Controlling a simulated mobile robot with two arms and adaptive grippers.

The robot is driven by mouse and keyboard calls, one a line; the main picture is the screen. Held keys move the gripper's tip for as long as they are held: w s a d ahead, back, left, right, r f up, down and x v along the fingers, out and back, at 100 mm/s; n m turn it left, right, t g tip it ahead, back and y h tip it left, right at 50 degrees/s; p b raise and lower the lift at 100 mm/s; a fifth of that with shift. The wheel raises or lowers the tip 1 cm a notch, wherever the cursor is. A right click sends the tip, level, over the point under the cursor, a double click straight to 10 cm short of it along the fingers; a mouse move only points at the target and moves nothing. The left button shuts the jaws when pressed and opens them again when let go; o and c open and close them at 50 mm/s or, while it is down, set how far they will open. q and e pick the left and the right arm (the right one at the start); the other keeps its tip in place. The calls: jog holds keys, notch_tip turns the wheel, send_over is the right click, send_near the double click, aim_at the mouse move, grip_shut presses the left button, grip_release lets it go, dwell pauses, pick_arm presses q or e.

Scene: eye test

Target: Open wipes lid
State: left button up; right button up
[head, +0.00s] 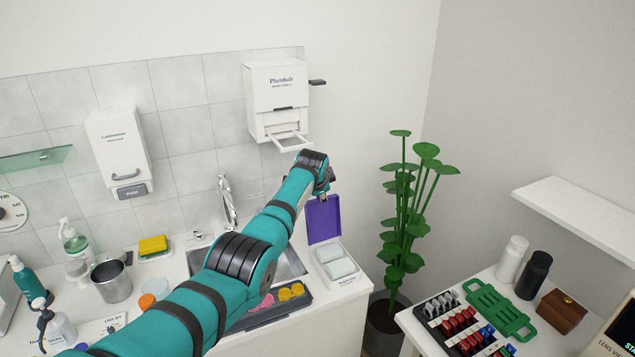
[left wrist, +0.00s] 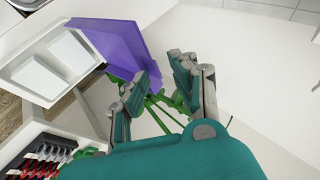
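The wipes box (head: 349,281) is white and stands at the right end of the counter, with pale wipes (head: 341,268) inside. Its purple lid (head: 323,220) stands raised at the back of the box, so the box is open. In the left wrist view the lid (left wrist: 117,43) leans up from the box's edge. My left gripper (head: 324,187) is at the lid's upper edge. In the left wrist view its fingers (left wrist: 160,71) are spread apart beside the lid's corner; I cannot tell whether one touches it. My right gripper is not in view.
A dark tray (head: 262,315) with pink and yellow pieces lies left of the box. A sink (head: 292,262) is behind my arm. A potted plant (head: 402,225) stands right of the counter. A white dispenser (head: 277,95) hangs above.

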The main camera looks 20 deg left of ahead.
pick_arm(q)
jog(key=v, duration=1.1)
jog(key=shift+s, duration=0.15)
